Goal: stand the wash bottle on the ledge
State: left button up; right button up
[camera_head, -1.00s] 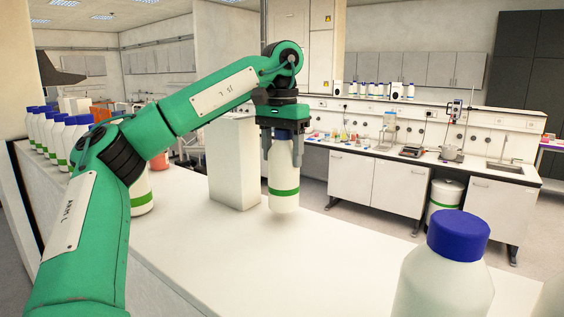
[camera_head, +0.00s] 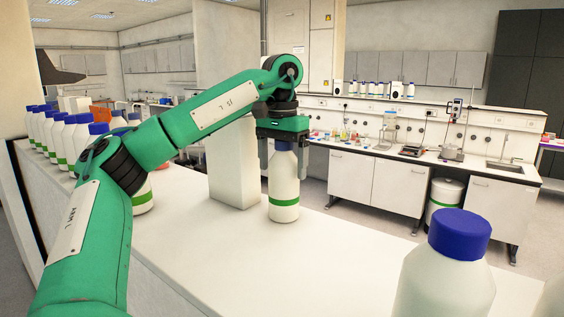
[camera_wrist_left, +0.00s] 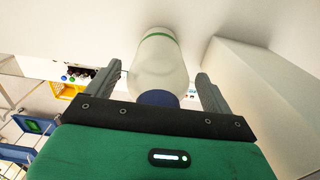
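The wash bottle (camera_head: 284,187) is white with a green band and a blue cap. It stands upright on the white ledge (camera_head: 222,262), beside a white block. My left gripper (camera_head: 284,172) is above it, pointing down, with its fingers on either side of the bottle's top. In the left wrist view the bottle (camera_wrist_left: 157,67) lies between the spread fingers (camera_wrist_left: 160,88), with a gap on each side, so the gripper is open. The gripper partly hides the cap. My right gripper is not in view.
A white block (camera_head: 232,170) stands just left of the bottle. Similar blue-capped bottles line the left side (camera_head: 58,138), and a large one (camera_head: 445,275) stands at the front right. The ledge's front middle is clear. A lab bench (camera_head: 365,185) stands behind.

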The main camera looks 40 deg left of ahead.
pick_arm(q)
jog(key=shift+r, duration=0.1)
notch_tip(320, 180, up, 12)
jog(key=shift+r, duration=0.1)
dwell(0.7)
dwell(0.6)
